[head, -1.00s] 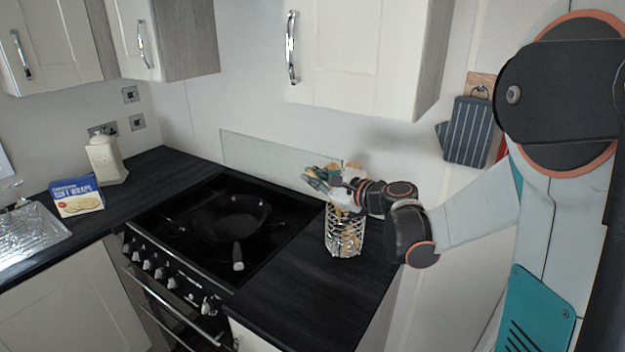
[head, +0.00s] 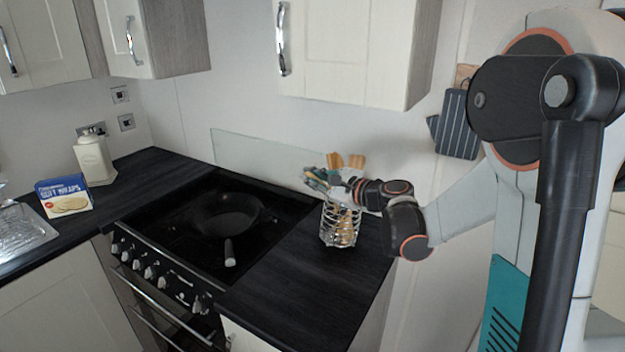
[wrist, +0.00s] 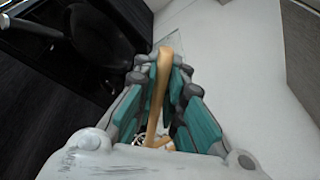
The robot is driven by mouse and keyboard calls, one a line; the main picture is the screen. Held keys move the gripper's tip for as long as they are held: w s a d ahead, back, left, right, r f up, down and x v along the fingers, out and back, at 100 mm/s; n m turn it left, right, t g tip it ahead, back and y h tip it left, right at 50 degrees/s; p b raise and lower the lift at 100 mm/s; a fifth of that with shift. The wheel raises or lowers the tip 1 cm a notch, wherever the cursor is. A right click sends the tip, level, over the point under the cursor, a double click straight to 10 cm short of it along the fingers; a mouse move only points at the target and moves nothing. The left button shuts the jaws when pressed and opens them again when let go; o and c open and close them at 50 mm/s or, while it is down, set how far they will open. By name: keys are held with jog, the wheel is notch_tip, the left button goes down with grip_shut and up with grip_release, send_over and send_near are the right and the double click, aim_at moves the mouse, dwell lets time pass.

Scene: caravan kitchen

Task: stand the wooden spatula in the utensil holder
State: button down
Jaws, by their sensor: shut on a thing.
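The utensil holder (head: 328,236) is a shiny metal wire basket standing upright on the dark counter, right of the hob. My gripper (head: 334,183) is at its top, reaching in from the right. In the wrist view my gripper (wrist: 160,85) is shut on a long pale wooden handle, the wooden spatula (wrist: 157,100), which runs between the fingers towards the holder. Two wooden heads (head: 356,161) stick up behind my gripper in the head view; I cannot tell which belongs to the held piece. Its lower end is hidden or not clear.
A black pan (head: 226,215) sits on the hob to the left. A wall cupboard (head: 350,50) hangs above. The counter (head: 295,290) in front of the holder is clear.

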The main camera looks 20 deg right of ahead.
jog(key=shift+d+f, duration=0.15)
jog(key=c, duration=2)
grip_release()
jog(key=o, duration=0.4)
jog(key=shift+w+d+f, duration=0.2)
jog(key=shift+w+d, duration=0.05)
jog(key=shift+w, duration=0.15)
jog(key=shift+o, duration=0.2)
jog(key=shift+s+a+r, duration=0.15)
jog(key=shift+s, duration=0.15)
jog(key=v, duration=1.2)
jog(key=shift+a, duration=0.15)
